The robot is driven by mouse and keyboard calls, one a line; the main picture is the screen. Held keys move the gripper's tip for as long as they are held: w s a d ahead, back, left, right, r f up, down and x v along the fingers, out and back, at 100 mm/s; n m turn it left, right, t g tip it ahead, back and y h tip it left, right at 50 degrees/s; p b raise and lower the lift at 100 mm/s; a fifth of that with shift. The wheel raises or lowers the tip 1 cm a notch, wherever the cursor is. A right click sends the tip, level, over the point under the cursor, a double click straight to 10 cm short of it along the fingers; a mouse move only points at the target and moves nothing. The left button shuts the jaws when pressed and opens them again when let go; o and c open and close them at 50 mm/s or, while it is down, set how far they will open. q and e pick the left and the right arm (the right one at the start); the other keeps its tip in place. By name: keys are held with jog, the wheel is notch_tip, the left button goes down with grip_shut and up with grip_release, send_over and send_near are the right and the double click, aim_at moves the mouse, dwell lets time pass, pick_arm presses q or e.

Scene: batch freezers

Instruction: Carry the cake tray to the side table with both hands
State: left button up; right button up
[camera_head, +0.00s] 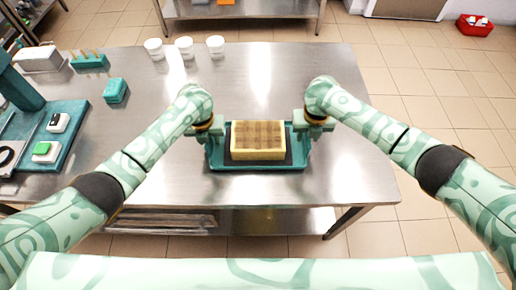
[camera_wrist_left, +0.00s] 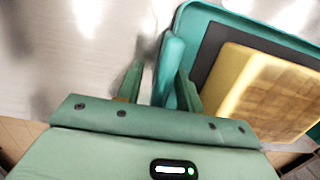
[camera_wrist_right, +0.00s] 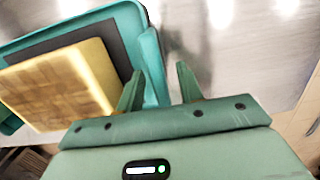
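The teal cake tray (camera_head: 215,160) lies on the steel table near its front edge. A yellow rectangular cake with a brown-patterned top (camera_head: 257,135) sits on a dark mat inside it. My left gripper (camera_head: 213,126) is at the tray's left end; in the left wrist view (camera_wrist_left: 160,80) its fingers stand apart on either side of the tray's raised teal edge. My right gripper (camera_head: 314,122) is at the right end; in the right wrist view (camera_wrist_right: 158,80) its fingers also straddle the edge, with a gap on the outer side. I cannot tell which surface is the side table.
The steel table (camera_head: 260,85) is clear behind the tray. Several white tubs (camera_head: 185,47) stand at its back edge. Teal boxes (camera_head: 115,91) and a teal machine (camera_head: 60,145) are on the left. Another steel table (camera_head: 240,10) stands at the back; a red bin (camera_head: 475,25) is on the floor.

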pick_arm(q)
jog(key=shift+r, duration=0.15)
pick_arm(e)
jog(key=shift+r, duration=0.1)
pick_arm(q)
jog(key=r, duration=0.7)
jog(key=s+r, duration=0.1)
jog(key=r, duration=0.3)
jog(key=shift+s+r, duration=0.1)
jog(key=shift+r, duration=0.25)
pick_arm(e)
jog(key=shift+r, duration=0.2)
notch_tip(320, 180, up, 12)
jog(key=s, duration=0.1)
jog(key=shift+f, duration=0.2)
pick_arm(q)
jog(key=shift+s, duration=0.1)
pick_arm(e)
jog(key=shift+s+a+f, duration=0.1)
